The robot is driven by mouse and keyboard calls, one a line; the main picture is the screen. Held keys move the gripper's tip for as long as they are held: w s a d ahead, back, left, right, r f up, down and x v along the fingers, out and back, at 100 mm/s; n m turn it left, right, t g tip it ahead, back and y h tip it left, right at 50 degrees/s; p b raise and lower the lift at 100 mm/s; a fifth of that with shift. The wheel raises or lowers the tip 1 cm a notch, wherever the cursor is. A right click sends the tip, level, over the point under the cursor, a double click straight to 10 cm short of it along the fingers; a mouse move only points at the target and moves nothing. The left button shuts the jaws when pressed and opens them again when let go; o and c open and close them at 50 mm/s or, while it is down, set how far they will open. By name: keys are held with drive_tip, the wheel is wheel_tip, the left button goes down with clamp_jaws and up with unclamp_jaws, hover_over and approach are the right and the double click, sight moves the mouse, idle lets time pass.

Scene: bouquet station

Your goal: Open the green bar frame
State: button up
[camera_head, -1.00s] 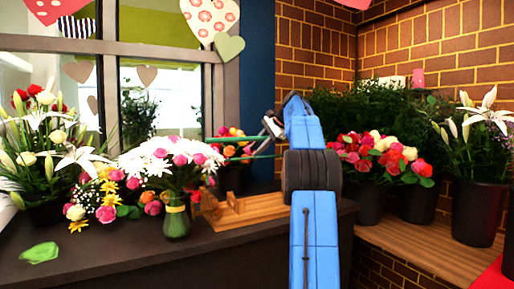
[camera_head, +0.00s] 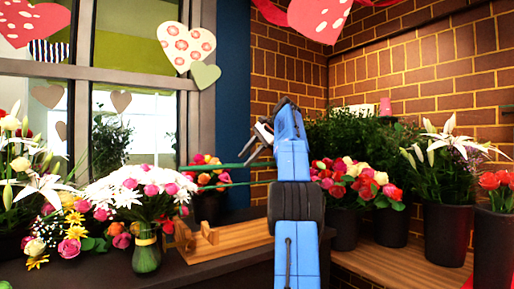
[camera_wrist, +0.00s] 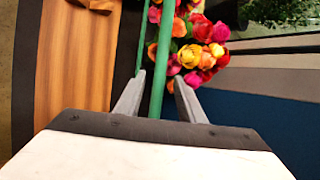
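The green bar frame (camera_head: 215,166) shows in the head view as two thin, nearly level green bars, one above the other, left of my blue arm. In the wrist view a thicker green bar (camera_wrist: 164,52) runs down between my fingers, with a thinner green bar (camera_wrist: 143,40) to its left, outside the fingers. My gripper (camera_wrist: 160,77) is open, with a visible gap on both sides of the thicker bar near the fingertips. In the head view my gripper (camera_head: 257,146) is at the upper bar's right part. The bars' right ends are hidden behind my arm.
A wooden stand (camera_head: 225,240) is on the dark counter below the bars, and its board (camera_wrist: 75,70) fills the wrist view's left. Potted roses and lilies stand along the brick wall at right.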

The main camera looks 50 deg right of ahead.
drive_tip(key=v, duration=0.6)
drive_tip(key=shift+s, duration=0.2)
drive_tip(key=shift+d+r, duration=0.1)
drive_tip(key=shift+r, duration=0.05)
drive_tip(key=shift+r, duration=0.1)
drive_tip(key=c, duration=0.8)
drive_tip(key=shift+a+r, duration=0.2)
drive_tip(key=shift+r, duration=0.1)
clamp_jaws()
drive_tip(key=s+a+r+m+t+h, duration=0.1)
drive_tip(key=s+a+r+t+h, duration=0.1)
drive_tip(key=s+a+t+h, duration=0.15)
drive_tip(key=h, duration=0.2)
approach(241, 165)
drive_tip(key=x, duration=0.6)
drive_tip(key=shift+w+a+f, duration=0.1)
drive_tip(key=shift+w+f, duration=0.05)
drive_tip(key=shift+f, duration=0.05)
